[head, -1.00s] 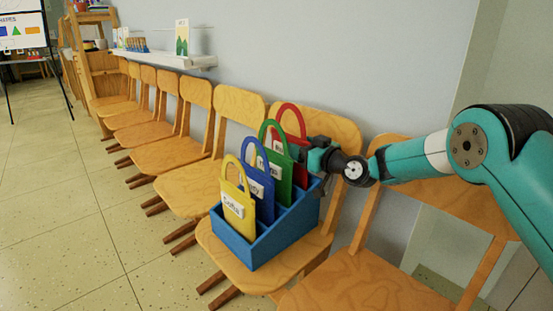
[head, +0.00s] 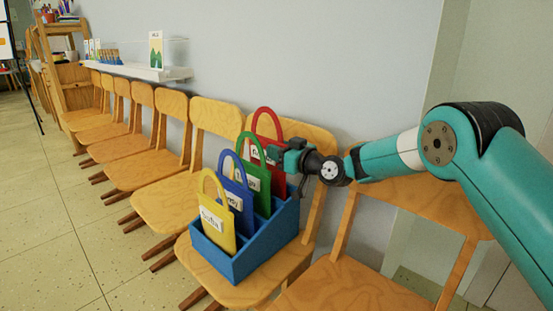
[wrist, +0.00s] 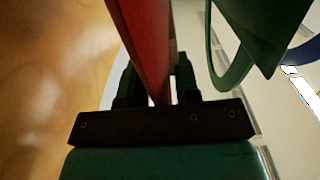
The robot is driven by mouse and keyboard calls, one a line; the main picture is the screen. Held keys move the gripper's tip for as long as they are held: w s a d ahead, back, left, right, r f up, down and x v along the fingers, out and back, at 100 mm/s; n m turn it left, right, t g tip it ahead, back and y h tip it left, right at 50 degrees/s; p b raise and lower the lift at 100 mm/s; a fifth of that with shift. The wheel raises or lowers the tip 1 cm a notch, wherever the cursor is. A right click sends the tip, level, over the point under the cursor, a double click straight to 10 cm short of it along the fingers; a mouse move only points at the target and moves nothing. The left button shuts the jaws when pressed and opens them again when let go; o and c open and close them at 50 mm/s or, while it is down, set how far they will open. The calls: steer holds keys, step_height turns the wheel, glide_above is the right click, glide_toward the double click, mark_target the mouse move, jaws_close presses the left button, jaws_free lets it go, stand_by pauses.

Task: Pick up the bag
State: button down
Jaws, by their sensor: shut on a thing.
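The red bag (head: 281,184) is the rearmost of a row of bags in a blue divided box (head: 236,265). My gripper (head: 276,153) is shut on its upper part, below the looped handle. The bag stands upright and a little raised; its lower part is hidden behind the green bag (head: 256,178) and the box. A blue bag (head: 238,198) and a yellow bag (head: 217,233) stand farther forward, each with a white name label. In the wrist view, the red bag (wrist: 147,35) runs between my fingers (wrist: 155,85), and the green bag (wrist: 262,25) is close on the right.
The box stands on a wooden chair (head: 195,275) in a row along the wall. Another chair (head: 350,290) is under my arm. A white wall shelf (head: 150,73) holds small items at the back. Open tiled floor (head: 50,210) lies to the left.

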step_height(320, 180, up, 18)
steer(key=p, duration=0.4)
stand_by(0.4)
